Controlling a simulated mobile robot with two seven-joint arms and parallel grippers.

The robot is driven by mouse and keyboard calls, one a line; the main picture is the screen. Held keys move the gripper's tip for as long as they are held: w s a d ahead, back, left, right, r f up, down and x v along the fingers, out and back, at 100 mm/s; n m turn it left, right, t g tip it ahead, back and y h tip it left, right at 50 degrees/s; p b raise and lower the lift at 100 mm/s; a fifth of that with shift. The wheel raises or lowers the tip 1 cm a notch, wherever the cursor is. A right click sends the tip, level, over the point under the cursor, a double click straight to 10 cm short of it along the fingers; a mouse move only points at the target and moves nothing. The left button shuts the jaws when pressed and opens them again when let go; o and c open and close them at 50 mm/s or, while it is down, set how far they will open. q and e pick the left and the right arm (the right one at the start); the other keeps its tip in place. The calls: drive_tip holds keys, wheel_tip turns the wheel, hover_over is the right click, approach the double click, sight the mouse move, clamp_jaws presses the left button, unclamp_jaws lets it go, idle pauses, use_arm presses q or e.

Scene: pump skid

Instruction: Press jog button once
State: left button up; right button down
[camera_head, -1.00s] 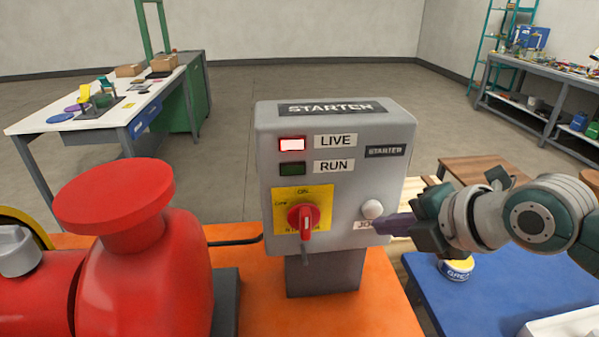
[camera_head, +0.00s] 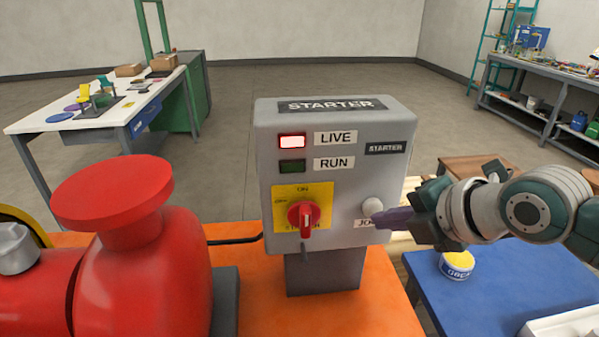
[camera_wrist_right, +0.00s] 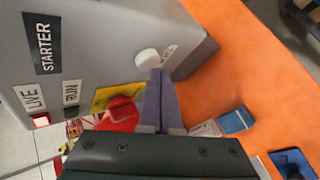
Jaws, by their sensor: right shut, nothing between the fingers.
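The grey starter box (camera_head: 336,120) stands on a post on the orange skid. Its white round jog button (camera_head: 372,207) is at the lower right of the front face, above a partly covered label. The button also shows in the right wrist view (camera_wrist_right: 147,58). My right gripper (camera_head: 378,219) is shut and empty, its purple fingertips just below and beside the button. In the right wrist view the fingertips (camera_wrist_right: 160,74) reach close to the button's edge; I cannot tell whether they touch it. My left gripper is not in view.
A red rotary switch (camera_head: 304,216) on a yellow plate is left of the button. The LIVE lamp (camera_head: 292,141) is lit; the RUN lamp (camera_head: 292,166) is dark. A red pump housing (camera_head: 150,255) stands left. A grease tin (camera_head: 457,264) sits on the blue surface at right.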

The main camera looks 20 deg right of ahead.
drive_tip(key=shift+w+d+b, duration=0.1)
drive_tip(key=shift+w+b, duration=0.25)
drive_tip(key=shift+w, duration=0.15)
idle(0.7)
idle(0.3)
drive_tip(key=shift+s+a+p, duration=0.2)
drive_tip(key=shift+s+p, duration=0.55)
drive_tip(key=shift+s, duration=0.1)
drive_tip(key=s+p, duration=0.1)
drive_tip(key=s, duration=0.1)
drive_tip(key=s+a+p, duration=0.1)
drive_tip(key=s+p, duration=0.1)
drive_tip(key=s, duration=0.1)
drive_tip(key=shift+a+p, duration=0.1)
drive_tip(key=shift+p, duration=0.2)
